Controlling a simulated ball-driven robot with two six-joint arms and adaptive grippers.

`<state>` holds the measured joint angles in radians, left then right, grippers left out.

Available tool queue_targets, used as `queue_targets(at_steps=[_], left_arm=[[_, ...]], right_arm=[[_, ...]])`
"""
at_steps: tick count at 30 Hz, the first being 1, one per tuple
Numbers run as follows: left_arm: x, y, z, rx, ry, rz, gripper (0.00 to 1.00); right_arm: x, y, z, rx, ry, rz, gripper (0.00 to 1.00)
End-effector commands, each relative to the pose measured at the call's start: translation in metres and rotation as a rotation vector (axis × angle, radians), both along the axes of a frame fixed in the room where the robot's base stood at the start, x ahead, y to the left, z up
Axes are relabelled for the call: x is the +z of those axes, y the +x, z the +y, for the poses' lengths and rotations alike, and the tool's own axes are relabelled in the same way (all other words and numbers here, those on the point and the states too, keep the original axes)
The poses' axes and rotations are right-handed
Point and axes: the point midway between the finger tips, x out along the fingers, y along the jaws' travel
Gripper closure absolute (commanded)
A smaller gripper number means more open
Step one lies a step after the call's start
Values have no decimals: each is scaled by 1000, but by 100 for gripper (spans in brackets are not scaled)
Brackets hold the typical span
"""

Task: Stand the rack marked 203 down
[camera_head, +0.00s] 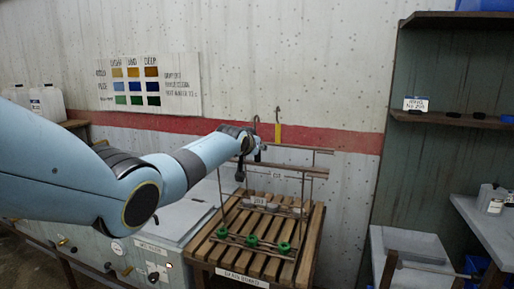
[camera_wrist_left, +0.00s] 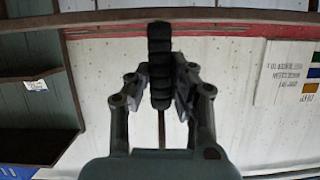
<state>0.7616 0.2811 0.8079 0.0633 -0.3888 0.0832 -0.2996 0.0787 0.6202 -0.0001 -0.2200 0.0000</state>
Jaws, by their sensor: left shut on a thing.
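The rack (camera_head: 259,201) marked 203 is a thin brown rod frame with grey pieces around its tag and several green round parts (camera_head: 251,240) low down. It appears upright over the slatted drain board (camera_head: 279,273); I cannot tell whether it touches the slats. My left gripper (camera_head: 246,156) is above the rack's left part. In the left wrist view my left gripper (camera_wrist_left: 160,85) is shut on a black ribbed grip (camera_wrist_left: 160,45). How the grip joins the rack is hidden. My right gripper is not in view.
A pale cabinet (camera_head: 160,262) stands left of the board.

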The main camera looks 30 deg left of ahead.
Motion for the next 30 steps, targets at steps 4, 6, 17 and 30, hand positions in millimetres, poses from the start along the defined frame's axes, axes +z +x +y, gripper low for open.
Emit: queue_targets(at_steps=[4, 6, 17, 30], left_arm=[[3, 1, 0, 0, 1, -6, 100], [2, 1, 0, 0, 1, -5, 100], [-3, 1, 0, 0, 1, -5, 100], [-6, 0, 0, 0, 0, -1, 54]], right_arm=[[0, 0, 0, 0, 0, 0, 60], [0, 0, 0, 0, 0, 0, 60], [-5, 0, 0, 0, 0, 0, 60], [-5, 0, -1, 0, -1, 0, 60]])
